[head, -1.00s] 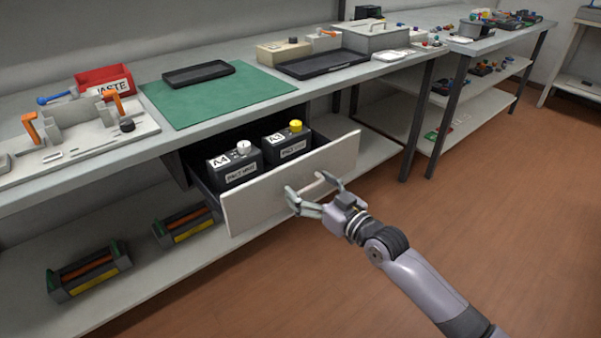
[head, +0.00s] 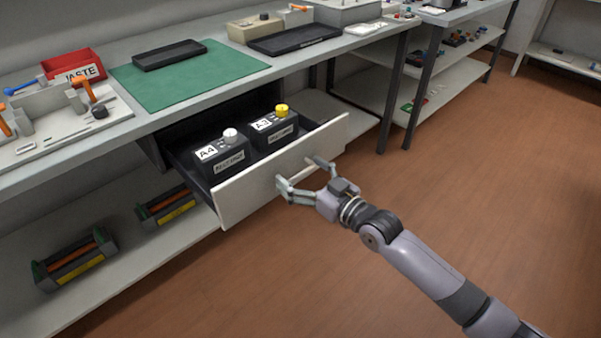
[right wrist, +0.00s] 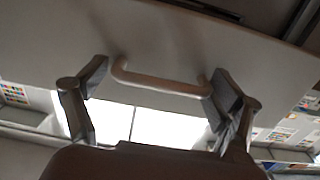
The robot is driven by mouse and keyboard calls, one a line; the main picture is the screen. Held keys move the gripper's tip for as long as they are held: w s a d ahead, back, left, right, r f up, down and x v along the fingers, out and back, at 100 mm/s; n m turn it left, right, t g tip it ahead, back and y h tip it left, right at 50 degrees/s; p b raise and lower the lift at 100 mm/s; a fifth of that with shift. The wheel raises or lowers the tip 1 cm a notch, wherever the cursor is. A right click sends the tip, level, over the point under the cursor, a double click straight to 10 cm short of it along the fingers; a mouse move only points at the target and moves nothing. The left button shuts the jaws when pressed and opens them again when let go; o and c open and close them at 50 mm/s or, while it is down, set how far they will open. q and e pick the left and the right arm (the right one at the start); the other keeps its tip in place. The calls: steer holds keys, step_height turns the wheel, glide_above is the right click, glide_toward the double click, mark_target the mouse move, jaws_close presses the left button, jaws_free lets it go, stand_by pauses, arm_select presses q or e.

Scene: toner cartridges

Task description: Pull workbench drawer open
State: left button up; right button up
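The workbench drawer (head: 285,165) stands well out from under the bench top, with its pale front facing me. Inside it are two dark boxes, one labelled A4 (head: 222,160) with a white knob and one labelled A3 (head: 276,130) with a yellow knob. My right gripper (head: 301,174) is at the drawer front. In the head view the handle is largely hidden by the fingers. My left gripper is not in view.
The bench top carries a green mat (head: 190,88), a black tray (head: 169,54), a red waste bin (head: 73,69) and a tool holder at left. The brown floor (head: 250,285) before the drawer is clear.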

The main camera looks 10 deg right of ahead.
steer(key=shift+o, duration=0.3)
steer(key=shift+d, duration=0.1)
steer(key=shift+s, duration=0.1)
steer(key=v, duration=1.2)
